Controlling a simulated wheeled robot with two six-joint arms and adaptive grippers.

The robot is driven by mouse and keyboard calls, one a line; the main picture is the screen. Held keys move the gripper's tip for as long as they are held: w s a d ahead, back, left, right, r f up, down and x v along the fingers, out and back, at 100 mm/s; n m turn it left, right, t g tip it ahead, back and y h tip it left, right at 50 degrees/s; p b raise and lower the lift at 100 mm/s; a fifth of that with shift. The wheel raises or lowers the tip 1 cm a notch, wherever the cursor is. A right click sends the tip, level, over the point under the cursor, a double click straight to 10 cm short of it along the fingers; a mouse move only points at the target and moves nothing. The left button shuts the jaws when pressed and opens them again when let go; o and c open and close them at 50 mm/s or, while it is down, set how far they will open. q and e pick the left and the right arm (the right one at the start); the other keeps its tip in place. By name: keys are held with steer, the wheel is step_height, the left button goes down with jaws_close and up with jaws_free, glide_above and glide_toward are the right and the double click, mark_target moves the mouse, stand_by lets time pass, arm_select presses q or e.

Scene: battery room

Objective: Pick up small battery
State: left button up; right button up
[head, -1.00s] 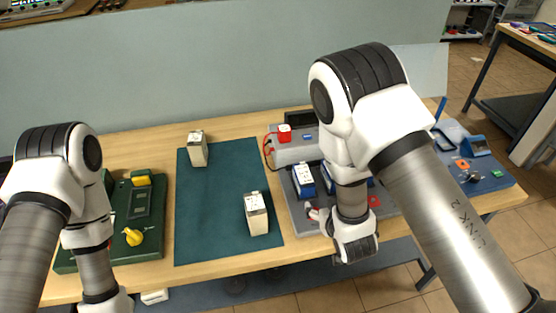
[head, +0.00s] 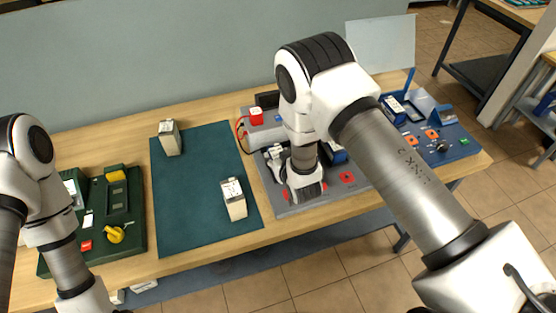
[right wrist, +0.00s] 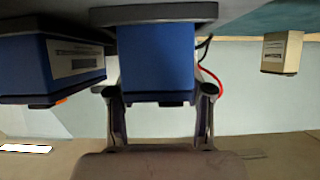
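A blue battery (right wrist: 157,62) with a dark cap stands in a grey holder, upside down in the right wrist view. My right gripper (right wrist: 160,105) has one finger on each side of its capped end, seemingly with narrow gaps. In the head view the right gripper (head: 274,156) is over the grey station, and my arm hides most of the batteries there. A second blue battery (right wrist: 70,65) with a pale label is beside the first. Two cream batteries, one at the back (head: 170,140) and one nearer (head: 234,201), stand on the teal mat (head: 190,185). My left gripper is outside the frame.
The grey station (head: 262,180) carries a red terminal block (head: 256,116) with cables. A green panel (head: 130,230) with a yellow knob (head: 115,234) is on the left, and a blue panel (head: 455,150) on the right. The mat between the cream batteries is clear.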

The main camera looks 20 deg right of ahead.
steer(key=shift+s, duration=0.1)
steer(key=c, duration=0.6)
jaws_close()
